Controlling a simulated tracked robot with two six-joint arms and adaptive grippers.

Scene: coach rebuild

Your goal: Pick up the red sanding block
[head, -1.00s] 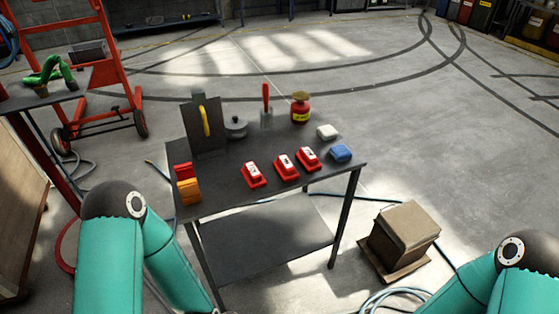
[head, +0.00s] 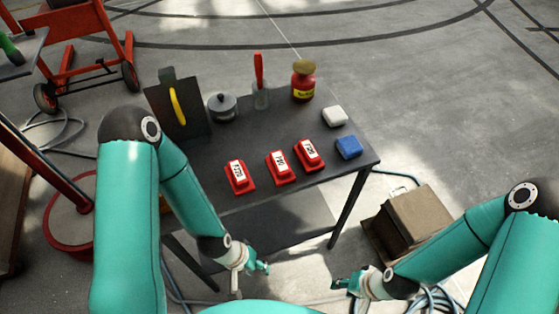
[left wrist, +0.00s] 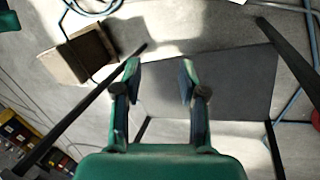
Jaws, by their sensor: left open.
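Three red blocks with white labels stand in a slanting row on the dark table: a left one (head: 238,177), a middle one (head: 280,168) and a right one (head: 308,154). The labels are too small to read surely. My left gripper (head: 253,273) is in front of the table's near edge, apart from the blocks, open and empty; its two spread fingers also show in the left wrist view (left wrist: 160,80). My right gripper (head: 345,293) is right of it, fingers apart and empty. My left arm hides the table's left end.
On the table (head: 330,180) are a blue block (head: 348,147), a white block (head: 334,116), a red-and-yellow container (head: 303,82), a red-handled tool (head: 259,75), a grey lidded pot (head: 222,106) and an upright dark panel (head: 180,110). A box (head: 418,217) stands on the floor at right.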

